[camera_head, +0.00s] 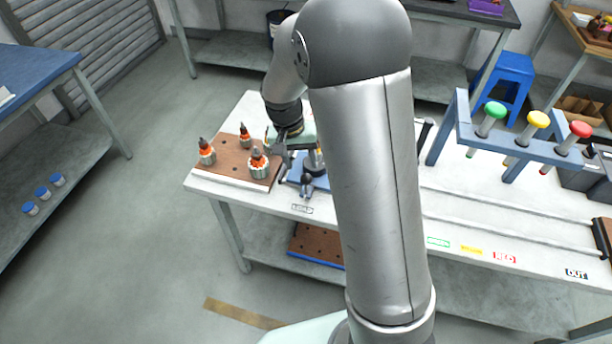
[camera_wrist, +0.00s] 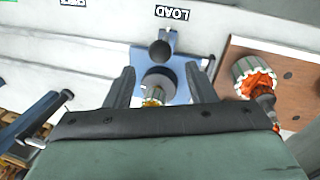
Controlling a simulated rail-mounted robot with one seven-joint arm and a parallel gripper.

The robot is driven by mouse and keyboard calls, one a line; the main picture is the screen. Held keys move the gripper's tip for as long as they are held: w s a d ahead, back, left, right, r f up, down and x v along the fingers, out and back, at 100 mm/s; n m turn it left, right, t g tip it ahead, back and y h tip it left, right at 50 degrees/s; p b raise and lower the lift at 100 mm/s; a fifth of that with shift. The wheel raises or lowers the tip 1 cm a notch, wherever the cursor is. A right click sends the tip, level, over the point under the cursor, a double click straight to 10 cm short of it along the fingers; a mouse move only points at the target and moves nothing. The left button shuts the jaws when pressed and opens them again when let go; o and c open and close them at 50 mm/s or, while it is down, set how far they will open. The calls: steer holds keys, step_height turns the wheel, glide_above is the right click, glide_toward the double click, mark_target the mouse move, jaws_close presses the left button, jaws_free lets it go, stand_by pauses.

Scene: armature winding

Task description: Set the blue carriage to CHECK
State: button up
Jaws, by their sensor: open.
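The blue carriage (camera_head: 294,181) is at the left part of the white bench, by the LOAD label (camera_head: 302,209). In the wrist view the blue carriage (camera_wrist: 202,64) lies below my gripper, with a dark round knob (camera_wrist: 161,50) on the side facing the LOAD label (camera_wrist: 172,13). A grey round part with a pale, orange-topped piece (camera_wrist: 154,96) shows between my fingers. My gripper (camera_wrist: 160,70) is open, a finger on either side of that part; contact cannot be told. It also shows in the head view (camera_head: 290,150). No CHECK label is readable.
A brown board (camera_head: 232,158) with several copper-wound armatures stands left of the carriage. A blue rack (camera_head: 500,143) with green, yellow and red handles stands to the right. Grooves run along the bench (camera_head: 540,220). My arm hides the middle of the bench.

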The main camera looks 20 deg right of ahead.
mark_target(305, 175)
steer(key=f, duration=0.2)
steer(key=d+f, duration=0.1)
steer(key=f, duration=0.2)
steer(key=f+p, duration=0.1)
steer(key=f, duration=0.1)
steer(key=shift+s+d+f, duration=0.15)
steer(key=shift+s+f, duration=0.1)
jaws_close()
